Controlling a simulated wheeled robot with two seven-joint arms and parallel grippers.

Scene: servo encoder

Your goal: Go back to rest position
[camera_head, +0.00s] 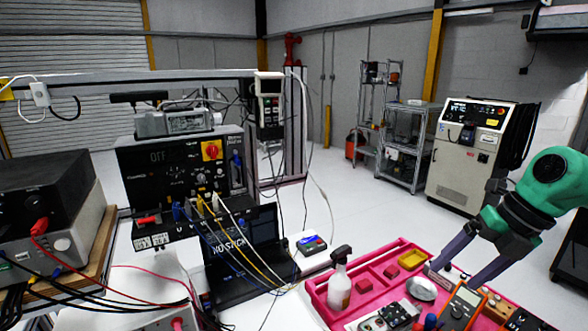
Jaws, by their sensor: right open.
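My right gripper (454,274) is at the lower right, on a green and dark grey arm that comes in from the right edge. Its two grey-purple fingers are spread apart and point down over the pink tray (318,293). Nothing shows held between them. An orange multimeter (462,305) lies in the tray just below the fingers. A silver rounded object (421,288) lies to the left of the fingers. Whether the fingertips touch anything in the tray cannot be told. My left gripper is not in view.
A white spray bottle (340,284) stands upright in the tray's left part. A black test panel (183,172) with several cables stands at the left, with a laptop (245,235) in front. A wheeled cabinet (465,160) stands behind. The floor between is clear.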

